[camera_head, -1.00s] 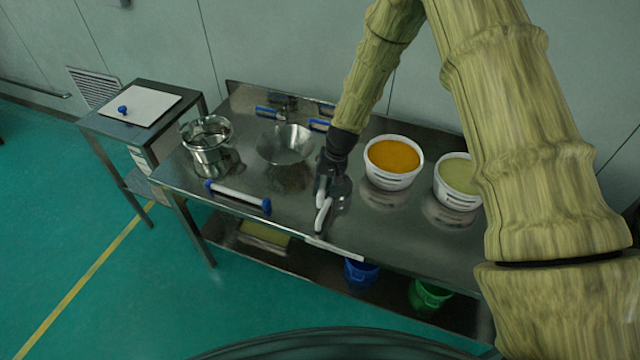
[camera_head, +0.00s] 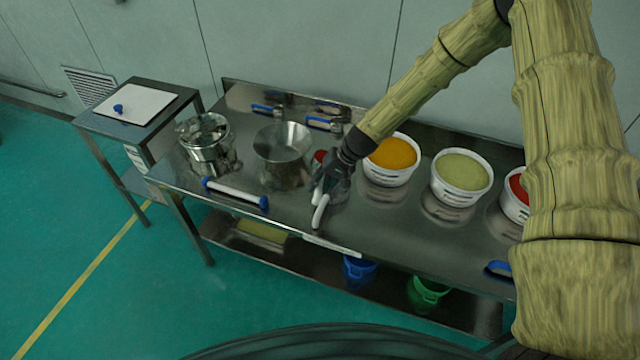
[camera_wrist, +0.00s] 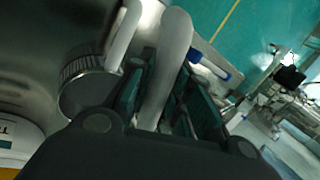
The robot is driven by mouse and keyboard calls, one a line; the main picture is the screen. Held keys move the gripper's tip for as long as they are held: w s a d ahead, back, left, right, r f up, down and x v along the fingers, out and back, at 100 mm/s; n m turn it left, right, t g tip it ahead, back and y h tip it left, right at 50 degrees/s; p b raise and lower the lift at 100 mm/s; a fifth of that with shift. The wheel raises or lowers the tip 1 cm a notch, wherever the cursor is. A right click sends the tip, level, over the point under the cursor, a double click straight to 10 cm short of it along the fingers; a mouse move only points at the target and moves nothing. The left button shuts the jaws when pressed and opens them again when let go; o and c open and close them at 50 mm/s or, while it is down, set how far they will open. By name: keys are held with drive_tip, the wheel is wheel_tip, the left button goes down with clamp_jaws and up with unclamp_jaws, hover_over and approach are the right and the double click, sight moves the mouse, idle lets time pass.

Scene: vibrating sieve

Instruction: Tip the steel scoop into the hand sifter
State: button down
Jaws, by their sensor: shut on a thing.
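My gripper (camera_head: 324,184) is low over the front middle of the steel table. In the wrist view its fingers (camera_wrist: 168,98) are shut on a curved white handle (camera_wrist: 172,60), which I take to be the steel scoop's. The scoop's bowl cannot be made out clearly. A small red patch (camera_head: 320,156) shows beside my gripper; I cannot tell whether it lies in the scoop. A round metal cup with a ridged rim (camera_wrist: 84,82) and a white handle, apparently the hand sifter (camera_head: 341,190), stands right beside my gripper. My gripper partly hides it.
White tubs of orange (camera_head: 392,154), pale green (camera_head: 463,170) and red (camera_head: 516,190) material stand to the right. A steel bowl (camera_head: 282,148), a steel pot (camera_head: 207,145) and a blue-ended white bar (camera_head: 236,194) are to the left. The table's front right is mostly clear.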

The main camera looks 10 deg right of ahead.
drive_tip(key=shift+d+f+t+y, duration=0.1)
drive_tip(key=shift+t+y, duration=0.2)
drive_tip(key=shift+y, duration=0.6)
drive_tip(key=shift+f+y+b, duration=0.25)
drive_tip(key=shift+y+b, duration=0.05)
drive_tip(key=shift+b, duration=0.7)
drive_tip(key=shift+w+y+b, duration=0.1)
drive_tip(key=shift+y+b, duration=0.2)
drive_tip(key=y+b, duration=0.1)
drive_tip(key=b, duration=0.3)
drive_tip(key=t+y+b, duration=0.1)
drive_tip(key=y+b, duration=0.1)
drive_tip(key=b, duration=0.2)
drive_tip(key=f+t+y+b, duration=0.1)
drive_tip(key=y+b, duration=0.1)
drive_tip(key=b, duration=0.3)
drive_tip(key=shift+s+d+f, duration=0.1)
drive_tip(key=shift+s+d, duration=0.1)
drive_tip(key=shift+d, duration=0.15)
drive_tip(key=y+b, duration=0.1)
drive_tip(key=b, duration=0.5)
drive_tip(key=t+y+b, duration=0.1)
drive_tip(key=y+b, duration=0.1)
drive_tip(key=b, duration=0.4)
drive_tip(key=d+y+b, duration=0.1)
drive_tip(key=b, duration=0.5)
drive_tip(key=shift+s+f+t+y+b, duration=0.15)
drive_tip(key=shift+f+t+y+b, duration=0.15)
drive_tip(key=shift+f+t, duration=0.1)
drive_tip(key=shift+r, duration=0.1)
